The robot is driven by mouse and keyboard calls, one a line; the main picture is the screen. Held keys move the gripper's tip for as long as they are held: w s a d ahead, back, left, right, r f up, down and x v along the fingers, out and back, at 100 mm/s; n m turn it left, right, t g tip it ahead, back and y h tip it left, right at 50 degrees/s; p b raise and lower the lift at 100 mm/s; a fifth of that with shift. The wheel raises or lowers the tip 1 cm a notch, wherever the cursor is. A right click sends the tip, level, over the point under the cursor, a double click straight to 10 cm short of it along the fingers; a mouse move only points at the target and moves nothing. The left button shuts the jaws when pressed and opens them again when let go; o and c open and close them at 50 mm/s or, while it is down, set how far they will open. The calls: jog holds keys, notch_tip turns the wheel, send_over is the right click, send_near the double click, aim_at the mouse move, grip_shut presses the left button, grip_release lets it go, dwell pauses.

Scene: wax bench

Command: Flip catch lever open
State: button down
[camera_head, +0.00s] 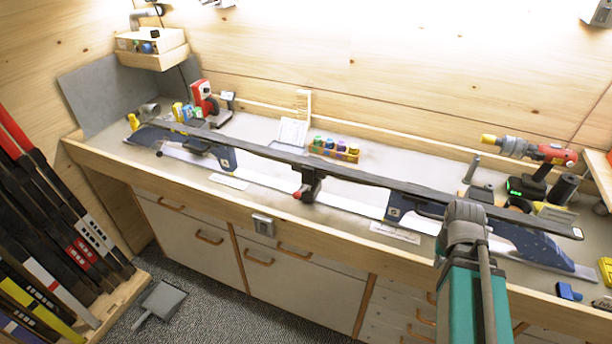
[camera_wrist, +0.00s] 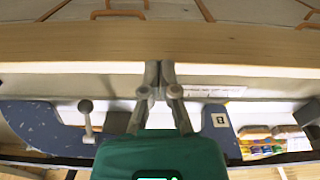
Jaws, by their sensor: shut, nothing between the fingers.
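My gripper (camera_wrist: 156,78) is shut and empty, its two grey fingers meeting in front of the bench's front edge in the wrist view. A grey lever with a round knob (camera_wrist: 86,107), which looks like the catch lever, stands by a speckled blue support (camera_wrist: 40,125), left of my fingers and apart from them. In the head view my arm hides that spot. A long dark ski (camera_head: 345,178) lies across the blue supports (camera_head: 398,208) and a central clamp (camera_head: 308,185) with a red knob. My fingertips are hard to make out in the head view.
The wooden bench edge (camera_head: 205,190) runs along the front, with drawers below. Skis lean at the left. A dustpan (camera_head: 160,302) lies on the floor.

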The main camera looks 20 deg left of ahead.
jog(key=w+a+r+p, duration=0.3)
jog(key=r+p, duration=0.2)
jog(key=r, duration=0.1)
jog(key=w+a+r+p, duration=0.3)
jog(key=a+r+p, duration=0.1)
jog(key=r+p, duration=0.2)
jog(key=w+a+m+y, duration=0.1)
jog(key=w+a, duration=0.4)
jog(key=a, duration=1)
jog(key=w+a+r+m+t+y, duration=0.1)
jog(key=w+a, duration=0.4)
jog(key=a, duration=1)
jog(key=m+y, duration=0.1)
jog(key=m, duration=0.1)
jog(key=shift+a+r+m+y, duration=0.2)
jog(key=shift+r+m+y, duration=0.1)
jog(key=shift+m, duration=0.1)
jog(key=shift+f, duration=0.2)
jog(key=b, duration=1)
send_near(301, 193)
notch_tip(301, 193, down, 3)
jog(key=w, duration=0.3)
jog(key=shift+s+a+f+b, duration=0.45)
jog(key=shift+s+f+b, duration=0.15)
jog(key=shift+s, duration=0.1)
jog(key=shift+s+a+f+b, duration=0.5)
jog(key=shift+s+f+b, duration=0.05)
jog(key=shift+s, duration=0.1)
